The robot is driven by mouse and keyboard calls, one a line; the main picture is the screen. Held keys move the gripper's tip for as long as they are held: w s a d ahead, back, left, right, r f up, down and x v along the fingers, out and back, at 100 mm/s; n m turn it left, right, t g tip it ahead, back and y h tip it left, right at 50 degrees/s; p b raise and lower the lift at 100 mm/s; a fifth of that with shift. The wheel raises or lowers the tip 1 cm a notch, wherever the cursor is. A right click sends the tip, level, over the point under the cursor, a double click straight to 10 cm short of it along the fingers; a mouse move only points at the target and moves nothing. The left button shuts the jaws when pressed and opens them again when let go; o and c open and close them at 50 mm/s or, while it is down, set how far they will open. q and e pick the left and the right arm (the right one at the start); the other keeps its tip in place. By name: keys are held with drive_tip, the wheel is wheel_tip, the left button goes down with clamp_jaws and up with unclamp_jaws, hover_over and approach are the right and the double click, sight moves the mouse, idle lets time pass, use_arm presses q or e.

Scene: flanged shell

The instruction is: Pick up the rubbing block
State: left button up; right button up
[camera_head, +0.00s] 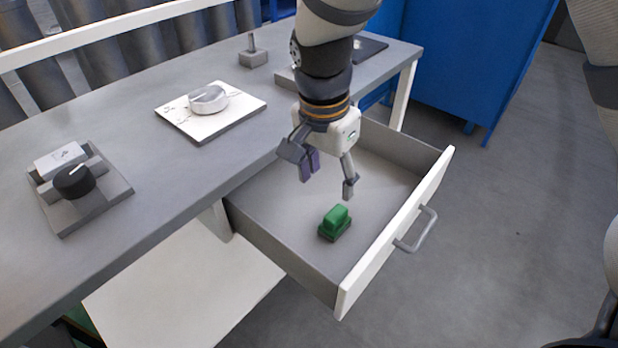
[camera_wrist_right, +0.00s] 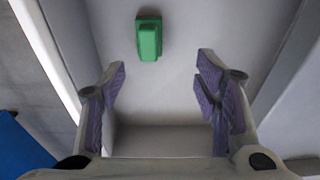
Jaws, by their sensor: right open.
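The rubbing block (camera_head: 335,221) is a small green block with a raised top on a darker base. It lies on the floor of the open drawer (camera_head: 270,215), near the drawer's front left part. In the right wrist view the green block (camera_wrist_right: 149,39) shows near the top, beyond the fingertips and slightly left of the middle between them. My right gripper (camera_head: 328,178) is open and empty above the drawer, a little above and behind the block and apart from it. Its purple-padded fingers (camera_wrist_right: 162,80) stand wide apart. My left gripper is not in view.
The drawer's white front with its handle (camera_head: 416,230) and its grey side walls surround the block. On the bench stand a plate with a round metal flanged part (camera_head: 207,99), a fixture with a black knob (camera_head: 74,181) and a small pegged block (camera_head: 253,53).

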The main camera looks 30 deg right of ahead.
hover_over(336, 213)
drive_tip(key=a, duration=0.1)
wheel_tip(336, 213, down, 4)
drive_tip(key=shift+s+f+b, duration=0.1)
drive_tip(key=shift+f+b, duration=0.05)
drive_tip(key=shift+b, duration=0.15)
drive_tip(key=f, duration=0.4)
drive_tip(key=d+f, duration=0.1)
drive_tip(key=f, duration=0.1)
drive_tip(key=shift+f+b, duration=0.2)
drive_tip(key=shift+b, duration=0.2)
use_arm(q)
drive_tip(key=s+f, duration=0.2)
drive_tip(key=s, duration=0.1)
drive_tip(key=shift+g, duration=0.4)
use_arm(e)
drive_tip(key=shift+r, duration=0.1)
drive_tip(key=shift+c, duration=0.3)
drive_tip(key=c, duration=1.3)
